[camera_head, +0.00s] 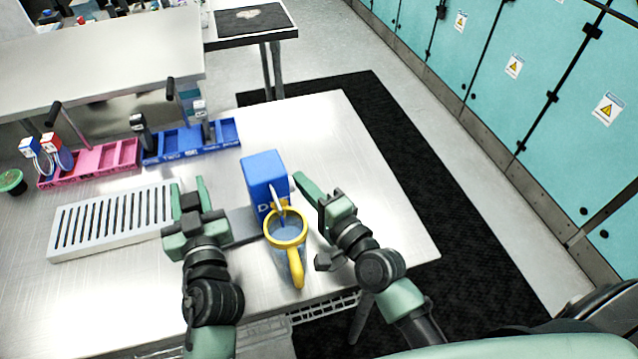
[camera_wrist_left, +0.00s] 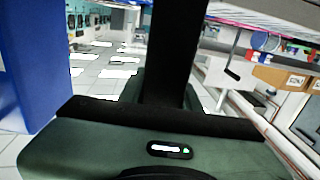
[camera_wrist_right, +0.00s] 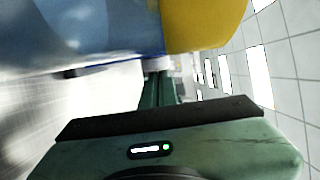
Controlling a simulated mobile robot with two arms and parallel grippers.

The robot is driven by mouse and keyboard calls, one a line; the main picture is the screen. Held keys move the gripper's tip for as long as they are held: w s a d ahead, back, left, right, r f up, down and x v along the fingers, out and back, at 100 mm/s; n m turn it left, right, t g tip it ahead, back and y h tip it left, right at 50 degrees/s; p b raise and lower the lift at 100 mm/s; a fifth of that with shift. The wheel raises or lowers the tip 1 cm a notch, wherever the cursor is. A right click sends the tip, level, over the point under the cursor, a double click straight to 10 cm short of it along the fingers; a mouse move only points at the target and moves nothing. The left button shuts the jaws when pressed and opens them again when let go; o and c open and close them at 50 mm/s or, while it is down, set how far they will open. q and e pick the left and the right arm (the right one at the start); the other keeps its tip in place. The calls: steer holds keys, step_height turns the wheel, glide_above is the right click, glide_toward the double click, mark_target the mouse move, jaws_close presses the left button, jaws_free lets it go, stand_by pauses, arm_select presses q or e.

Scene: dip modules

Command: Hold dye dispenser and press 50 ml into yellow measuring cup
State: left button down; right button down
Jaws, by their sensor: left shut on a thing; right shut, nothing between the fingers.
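The blue box-shaped dye dispenser (camera_head: 264,172) stands near the middle of the steel table. Its blue side also fills the left edge of the left wrist view (camera_wrist_left: 30,60). The yellow measuring cup (camera_head: 299,272) is in front of it, with a clear body, yellow rim and yellow handle toward me. It shows close up in the right wrist view (camera_wrist_right: 205,22). My left gripper (camera_head: 178,192) is left of the dispenser, shut on a dark upright bar (camera_wrist_left: 172,55), apparently its handle. My right gripper (camera_head: 300,183) is shut and empty beside the dispenser's right side. The cup's fill level is unclear.
A slotted metal drain tray (camera_head: 80,247) lies left of my left gripper. Pink (camera_head: 87,163) and blue (camera_head: 190,142) module racks stand at the back. The table right of my right arm is clear up to its edge. Teal cabinets (camera_head: 490,60) line the right wall.

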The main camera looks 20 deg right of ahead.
arm_select(q)
steer(key=shift+d+f, duration=0.15)
steer(key=shift+d, duration=0.2)
arm_select(e)
steer(key=d, duration=0.2)
steer(key=s+d, duration=0.1)
steer(key=d, duration=0.1)
steer(key=shift+d+f, duration=0.1)
steer(key=shift+f, duration=0.05)
arm_select(q)
steer(key=shift+a, duration=0.1)
arm_select(e)
steer(key=v, duration=0.8)
steer(key=shift+s+d, duration=0.3)
steer(key=shift+d, duration=0.05)
steer(key=shift+d, duration=1)
